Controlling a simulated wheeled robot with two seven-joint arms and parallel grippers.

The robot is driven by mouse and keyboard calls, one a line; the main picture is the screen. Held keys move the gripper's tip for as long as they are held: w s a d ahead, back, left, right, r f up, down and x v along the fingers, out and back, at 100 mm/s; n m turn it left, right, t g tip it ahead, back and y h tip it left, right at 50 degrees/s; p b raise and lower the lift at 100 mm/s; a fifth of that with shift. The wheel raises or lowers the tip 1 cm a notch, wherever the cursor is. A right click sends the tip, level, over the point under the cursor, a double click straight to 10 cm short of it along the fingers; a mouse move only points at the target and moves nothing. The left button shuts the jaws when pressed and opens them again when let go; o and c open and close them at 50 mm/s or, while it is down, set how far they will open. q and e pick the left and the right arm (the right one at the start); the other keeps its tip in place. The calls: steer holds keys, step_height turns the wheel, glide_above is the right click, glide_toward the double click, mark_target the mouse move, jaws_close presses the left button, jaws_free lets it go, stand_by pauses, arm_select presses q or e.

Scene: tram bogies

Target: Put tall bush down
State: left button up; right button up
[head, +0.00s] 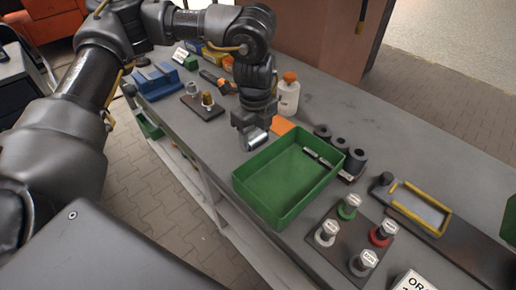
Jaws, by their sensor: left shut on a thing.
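My left gripper (250,122) points down above the bench, beside the far left corner of the green tray. It is shut on a silver cylinder, the tall bush (257,141), which lies tilted under the fingers. The fingers hide part of it, and I cannot tell whether it touches the bench. The green tray (243,190) is mostly empty, with small dark and silver pins (319,157) near its far right side. My right gripper is not in view.
A dark board (202,112) with a silver and a brass piece stands left. Labelled posts (347,208) stand right, near a yellow-edged fixture (420,208). Grey bench is clear at back right.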

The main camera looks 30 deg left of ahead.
mark_target(255, 148)
arm_select(q)
steer(key=shift+f, duration=2.2)
steer(key=shift+s, duration=0.1)
steer(key=o, duration=1.3)
steer(key=shift+f, duration=0.1)
